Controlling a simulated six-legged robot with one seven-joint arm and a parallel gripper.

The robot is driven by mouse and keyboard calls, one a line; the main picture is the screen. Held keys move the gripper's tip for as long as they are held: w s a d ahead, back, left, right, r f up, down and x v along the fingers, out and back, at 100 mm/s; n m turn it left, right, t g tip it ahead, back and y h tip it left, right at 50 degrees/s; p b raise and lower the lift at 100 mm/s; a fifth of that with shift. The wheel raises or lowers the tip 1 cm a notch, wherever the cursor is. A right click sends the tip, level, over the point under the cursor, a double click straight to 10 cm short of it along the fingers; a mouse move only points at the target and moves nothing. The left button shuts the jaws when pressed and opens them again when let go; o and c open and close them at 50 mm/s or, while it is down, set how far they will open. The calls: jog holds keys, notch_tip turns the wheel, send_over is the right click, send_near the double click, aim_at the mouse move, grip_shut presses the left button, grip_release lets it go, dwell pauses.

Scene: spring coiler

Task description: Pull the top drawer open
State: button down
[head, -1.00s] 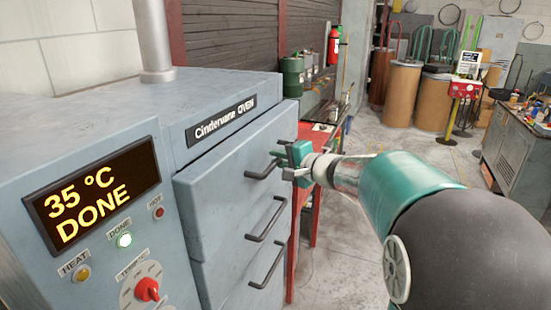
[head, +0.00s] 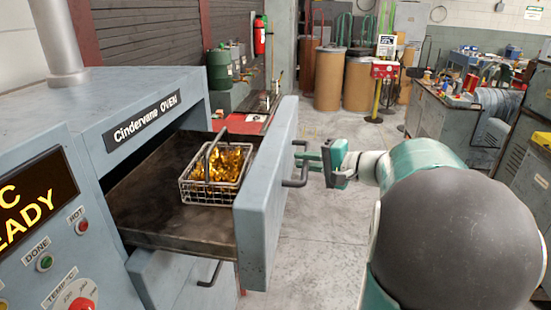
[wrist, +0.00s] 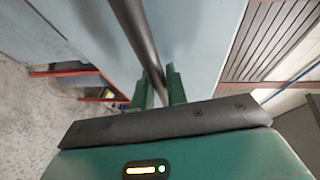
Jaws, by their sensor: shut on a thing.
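The top drawer (head: 262,196) of the blue-grey Cindervane oven (head: 125,105) is pulled well out, its dark inner tray showing in the head view. A wire basket (head: 213,194) with an upright handle and gold-coloured pieces stands in it. My gripper (head: 312,162) is at the dark bar handle (head: 297,181) on the drawer's front, shut on it. In the wrist view the handle (wrist: 140,38) runs down between the two green fingers (wrist: 160,88). The drawer front (wrist: 185,30) fills much of that view.
Another drawer handle (head: 210,275) shows below, on a closed drawer. The oven's panel (head: 45,225) reads partly "READY". A red bench (head: 245,123) stands behind the drawer. Open concrete floor (head: 330,240) lies around my arm; a cluttered workbench (head: 440,105) is at the right.

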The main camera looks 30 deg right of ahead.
jog(key=s+d, duration=0.3)
jog(key=d, duration=0.2)
jog(key=shift+s, duration=0.35)
jog(key=c, duration=1.4)
grip_release()
jog(key=v, duration=1.3)
jog(key=shift+s+d, duration=0.2)
jog(key=shift+s, duration=0.15)
jog(key=shift+s+d+r, duration=0.1)
